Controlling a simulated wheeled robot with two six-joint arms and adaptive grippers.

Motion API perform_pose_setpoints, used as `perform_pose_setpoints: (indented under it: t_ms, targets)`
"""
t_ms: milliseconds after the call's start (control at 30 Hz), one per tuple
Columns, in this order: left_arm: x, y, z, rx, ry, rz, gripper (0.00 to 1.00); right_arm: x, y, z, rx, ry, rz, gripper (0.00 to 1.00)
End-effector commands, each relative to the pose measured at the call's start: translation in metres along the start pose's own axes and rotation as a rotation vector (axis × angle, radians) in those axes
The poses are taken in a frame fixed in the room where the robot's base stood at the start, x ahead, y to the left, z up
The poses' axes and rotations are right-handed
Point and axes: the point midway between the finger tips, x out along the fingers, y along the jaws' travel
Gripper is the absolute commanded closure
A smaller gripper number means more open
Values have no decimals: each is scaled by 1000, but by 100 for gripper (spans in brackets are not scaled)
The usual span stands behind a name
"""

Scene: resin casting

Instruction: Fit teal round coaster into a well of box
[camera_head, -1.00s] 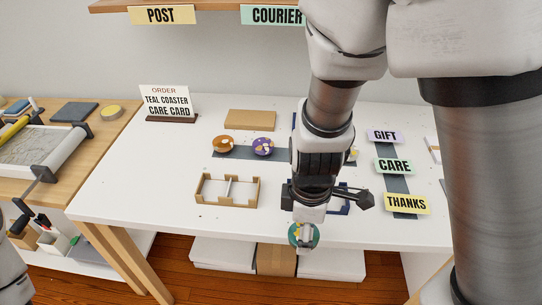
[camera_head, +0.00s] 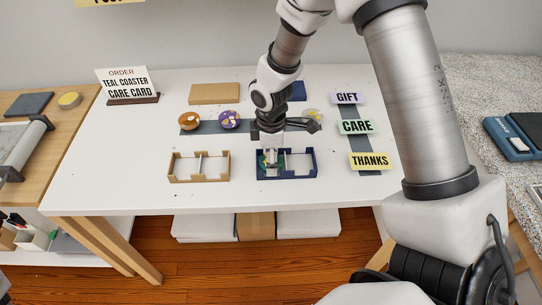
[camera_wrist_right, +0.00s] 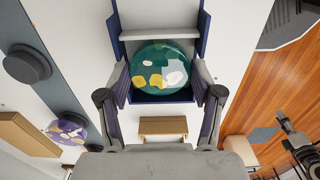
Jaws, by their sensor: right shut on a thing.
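The teal round coaster (camera_wrist_right: 160,70), with white, yellow and grey patches, is between the fingers of my right gripper (camera_wrist_right: 160,84). In the head view the coaster (camera_head: 261,162) is mostly hidden behind my right gripper (camera_head: 271,165). It lies at the left well of the navy box (camera_head: 315,164), inside that well's outline in the wrist view. I cannot tell whether it rests on the well floor. The box's right well looks empty. A dark part at the right edge of the wrist view seems to be my left gripper (camera_wrist_right: 297,140); its opening is unclear.
A tan divided box (camera_head: 199,179) stands left of the navy box. An orange coaster (camera_head: 190,121) and a purple coaster (camera_head: 229,119) sit on a grey strip behind. GIFT, CARE and THANKS (camera_head: 370,161) labels stand at right. The table front is clear.

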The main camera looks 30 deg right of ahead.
Motion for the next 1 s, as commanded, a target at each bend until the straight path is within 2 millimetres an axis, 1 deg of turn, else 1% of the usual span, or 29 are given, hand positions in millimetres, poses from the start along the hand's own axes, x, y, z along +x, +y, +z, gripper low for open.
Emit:
perform_pose_setpoints:
  t_ms: [133,233,267,300,333,633,767,867,1000]
  targets:
    - [0,0,0,0,0,0,60,0,0,0,0,0,1,69]
    - [1,0,0,0,0,0,60,3,0,0,0,0,0,69]
    - [1,0,0,0,0,0,60,3,0,0,0,0,0,31]
    - [1,0,0,0,0,0,60,3,0,0,0,1,1,17]
    - [1,0,0,0,0,0,60,2,0,0,0,1,1,10]
    - [0,0,0,0,0,0,60,2,0,0,-1,1,1,10]
    - [-1,0,0,0,0,0,60,-7,0,0,-1,1,3,10]
    - [-2,0,0,0,0,0,60,-26,0,-1,0,3,4,10]
    - [-5,0,0,0,0,0,60,-64,1,-1,0,4,6,10]
